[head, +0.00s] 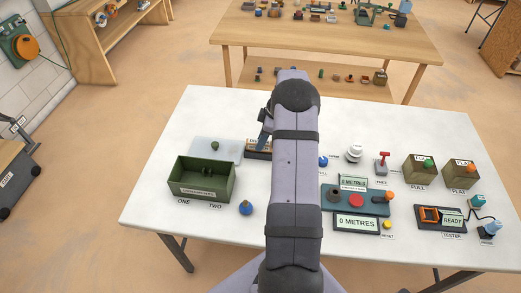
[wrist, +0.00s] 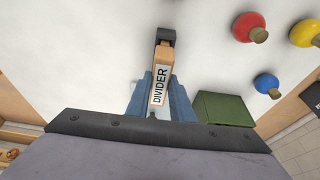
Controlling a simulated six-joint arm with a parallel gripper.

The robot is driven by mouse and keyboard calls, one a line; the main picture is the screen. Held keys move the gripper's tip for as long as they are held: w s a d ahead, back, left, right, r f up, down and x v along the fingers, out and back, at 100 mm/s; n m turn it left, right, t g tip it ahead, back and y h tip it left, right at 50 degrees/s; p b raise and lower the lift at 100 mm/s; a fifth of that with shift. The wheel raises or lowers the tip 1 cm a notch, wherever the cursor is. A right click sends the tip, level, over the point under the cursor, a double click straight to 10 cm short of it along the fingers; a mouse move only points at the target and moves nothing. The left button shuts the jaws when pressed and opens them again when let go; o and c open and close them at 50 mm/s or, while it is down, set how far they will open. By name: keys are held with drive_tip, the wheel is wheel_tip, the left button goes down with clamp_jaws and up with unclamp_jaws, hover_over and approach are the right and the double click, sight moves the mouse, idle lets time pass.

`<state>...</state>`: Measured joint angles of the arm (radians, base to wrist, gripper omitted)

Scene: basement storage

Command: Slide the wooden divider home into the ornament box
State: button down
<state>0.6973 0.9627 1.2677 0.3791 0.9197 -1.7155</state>
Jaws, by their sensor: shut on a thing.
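The wooden divider (wrist: 160,85), a narrow tan board marked DIVIDER, lies between the two blue fingers of my gripper (wrist: 160,100) in the wrist view. My gripper is shut on it. A dark block (wrist: 165,36) is at the divider's far end; I cannot tell if they touch. In the head view part of the divider (head: 258,144) shows beside my blue finger, right of the box and partly hidden by my arm. The green ornament box (head: 202,188) stands open on the left of the table. Its side (wrist: 222,108) shows at right in the wrist view.
A teal device (head: 355,200), displays and a tester (head: 440,218) fill the right side. The white table's (head: 165,190) left end is clear.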

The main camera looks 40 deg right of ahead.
sight(255, 142)
drive_tip(key=shift+r, duration=0.15)
drive_tip(key=shift+r+p, duration=1.05)
drive_tip(key=shift+r, duration=0.95)
drive_tip(key=shift+a, duration=0.1)
drive_tip(key=shift+w+a+r, duration=0.1)
drive_tip(key=shift+a+r, duration=0.05)
drive_tip(key=shift+a, duration=0.05)
drive_tip(key=s+a+r+m+h, duration=0.1)
drive_tip(key=s+a+r+m, duration=0.3)
drive_tip(key=a, duration=0.6)
drive_tip(key=a+r+m+h, duration=0.25)
drive_tip(key=a+m, duration=0.35)
drive_tip(key=a, duration=0.4)
drive_tip(key=w+a+f+m+h+p, duration=0.1)
drive_tip(key=w+a+m+p, duration=0.2)
drive_tip(key=m+p, duration=0.3)
drive_tip(key=shift+w+a+f+m, duration=0.25)
drive_tip(key=shift+w+a+m, duration=0.1)
drive_tip(key=shift+w+m, duration=0.55)
